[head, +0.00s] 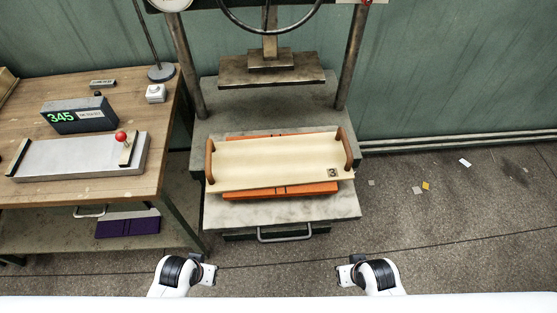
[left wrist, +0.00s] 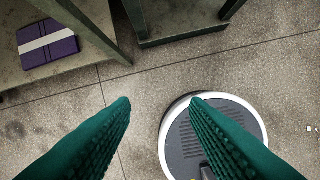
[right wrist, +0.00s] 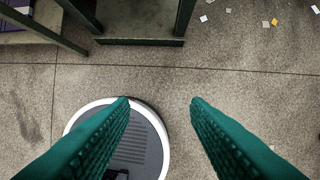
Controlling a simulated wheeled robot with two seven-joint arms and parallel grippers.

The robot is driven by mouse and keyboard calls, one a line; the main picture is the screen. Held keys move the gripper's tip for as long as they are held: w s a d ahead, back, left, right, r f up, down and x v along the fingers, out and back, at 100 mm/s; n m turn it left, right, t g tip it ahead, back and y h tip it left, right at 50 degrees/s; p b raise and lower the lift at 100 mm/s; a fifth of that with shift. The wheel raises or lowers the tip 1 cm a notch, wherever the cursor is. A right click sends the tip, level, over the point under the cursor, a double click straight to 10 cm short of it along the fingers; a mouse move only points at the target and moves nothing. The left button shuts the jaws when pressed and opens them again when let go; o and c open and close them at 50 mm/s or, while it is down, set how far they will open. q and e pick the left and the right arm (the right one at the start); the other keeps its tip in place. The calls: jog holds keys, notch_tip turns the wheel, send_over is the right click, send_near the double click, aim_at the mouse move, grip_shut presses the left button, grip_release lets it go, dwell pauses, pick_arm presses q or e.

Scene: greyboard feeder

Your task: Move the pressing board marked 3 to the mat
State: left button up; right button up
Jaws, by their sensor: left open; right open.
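The pressing board marked 3 (head: 275,162) is a pale wooden board with a brown handle at each end. It lies on an orange block (head: 290,190) on the press's lower bed, and the "3" label is at its front right corner. My left gripper (head: 209,274) is in front of the press at the lower left, away from the board. It is open and empty in the left wrist view (left wrist: 158,100). My right gripper (head: 345,276) is at the lower right, also away from the board. It is open and empty in the right wrist view (right wrist: 158,100). I cannot make out a mat for certain.
The press plate (head: 270,70) hangs above and behind the board between two posts. A wooden bench (head: 60,198) at left holds a grey plate device (head: 80,158), a "345" display (head: 75,115) and a lamp stand (head: 160,72). A purple item (head: 128,227) lies on its lower shelf. Floor at right is mostly clear, with scraps.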

pick_arm(q)
jog(key=w+r+t, duration=0.1)
jog(key=w+r, duration=0.4)
jog(key=r, duration=0.6)
pick_arm(e)
jog(key=w+a+r+m+t+y+b, duration=0.1)
jog(key=w+a+r+m+t+y, duration=0.4)
jog(key=r, duration=0.3)
jog(key=w+a+r+m+t+y, duration=0.2)
jog(key=w+a+r+m, duration=0.3)
jog(key=r+m, duration=0.25)
pick_arm(q)
jog(key=n+t+h, duration=0.1)
jog(key=n, duration=0.3)
send_near(207, 148)
jog(key=r, duration=0.1)
pick_arm(e)
jog(key=m+t+h, duration=0.6)
jog(key=m+t, duration=0.2)
jog(key=m, duration=1.4)
send_near(350, 157)
jog(key=w, duration=0.2)
pick_arm(q)
jog(key=shift+s+a, duration=0.2)
jog(key=shift+s, duration=0.05)
pick_arm(e)
jog(key=shift+s+d+f+n, duration=0.2)
jog(key=shift+f+n, duration=0.05)
jog(key=shift+f, duration=0.1)
jog(key=shift+w, duration=0.1)
